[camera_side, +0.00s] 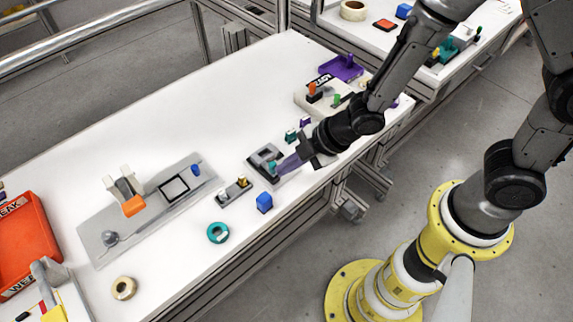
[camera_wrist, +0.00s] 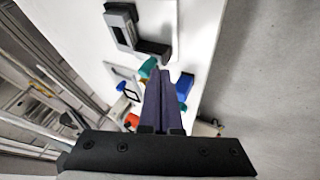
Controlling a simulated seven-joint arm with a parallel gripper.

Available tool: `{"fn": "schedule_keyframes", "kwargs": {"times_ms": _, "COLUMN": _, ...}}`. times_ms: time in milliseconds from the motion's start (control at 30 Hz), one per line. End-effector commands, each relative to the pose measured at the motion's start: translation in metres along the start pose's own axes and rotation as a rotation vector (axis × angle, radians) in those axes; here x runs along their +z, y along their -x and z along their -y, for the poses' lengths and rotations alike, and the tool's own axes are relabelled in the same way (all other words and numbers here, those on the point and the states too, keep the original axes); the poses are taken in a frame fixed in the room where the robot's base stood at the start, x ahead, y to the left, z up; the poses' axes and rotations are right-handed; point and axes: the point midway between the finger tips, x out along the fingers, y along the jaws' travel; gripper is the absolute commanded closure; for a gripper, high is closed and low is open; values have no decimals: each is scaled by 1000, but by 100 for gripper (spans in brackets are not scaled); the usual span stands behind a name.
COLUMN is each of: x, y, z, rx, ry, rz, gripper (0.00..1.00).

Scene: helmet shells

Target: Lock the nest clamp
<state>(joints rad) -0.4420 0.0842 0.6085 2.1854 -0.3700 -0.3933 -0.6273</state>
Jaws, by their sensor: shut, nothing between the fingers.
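The likely nest clamp is a small dark grey fixture (camera_side: 262,158) with a framed opening, near the middle of the table's front side. It also shows at the top of the wrist view (camera_wrist: 121,24), with a black tab beside it. A small teal part (camera_side: 272,167) sits at the fixture's near edge; a teal part also shows in the wrist view (camera_wrist: 147,68) at the left of my fingertips. My gripper (camera_side: 281,168) has its purple fingers shut and empty, tips low beside the fixture and teal part. I cannot tell whether they touch. The wrist view shows the fingers (camera_wrist: 161,75) together.
A blue block (camera_side: 264,202), a small grey holder (camera_side: 233,191) and a teal ring (camera_side: 218,232) lie left of my gripper. A grey plate (camera_side: 100,225) with an orange-tipped clamp is further left. A white fixture (camera_side: 309,101) and purple tray (camera_side: 342,68) stand behind. The table's back middle is clear.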

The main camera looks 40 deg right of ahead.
Motion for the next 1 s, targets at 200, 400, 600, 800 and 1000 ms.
{"fn": "schedule_keyframes", "kwargs": {"times_ms": 200, "x": 0, "y": -1, "z": -2, "rx": 0, "ry": 0, "rz": 0, "gripper": 100}}
{"fn": "schedule_keyframes", "kwargs": {"times_ms": 400, "x": 0, "y": -9, "z": -18, "rx": 1, "ry": 0, "rz": 0, "gripper": 100}}
{"fn": "schedule_keyframes", "kwargs": {"times_ms": 600, "x": 0, "y": -10, "z": -19, "rx": 2, "ry": -2, "rz": 0, "gripper": 100}}
{"fn": "schedule_keyframes", "kwargs": {"times_ms": 800, "x": -1, "y": -8, "z": -17, "rx": 3, "ry": -2, "rz": -1, "gripper": 100}}
{"fn": "schedule_keyframes", "kwargs": {"times_ms": 1000, "x": -1, "y": 4, "z": 7, "rx": -1, "ry": 2, "rz": -2, "gripper": 100}}
